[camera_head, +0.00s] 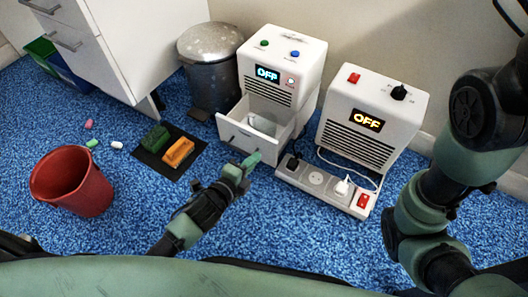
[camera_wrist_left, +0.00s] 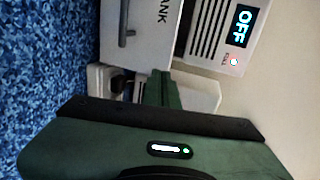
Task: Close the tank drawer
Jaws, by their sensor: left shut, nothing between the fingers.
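The tank drawer (camera_head: 238,137) is pulled out from the lower part of a white machine (camera_head: 283,52) whose display reads OFF. Its inside shows from above, with a pale item in it. My left gripper (camera_head: 248,162) is shut and empty, just in front of the drawer's right front corner. I cannot tell whether it touches the drawer. In the left wrist view, the drawer front (camera_wrist_left: 148,52) shows a dark handle and part of the word TANK, beyond the shut green fingers (camera_wrist_left: 162,88). My right arm is at the right, its gripper out of view.
A white unit with an OFF display (camera_head: 372,118) and a power strip (camera_head: 318,183) with plugs stand right of the drawer. A metal bin (camera_head: 212,72) stands behind left. A black mat (camera_head: 152,159) with two blocks and a red bucket (camera_head: 72,182) are left.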

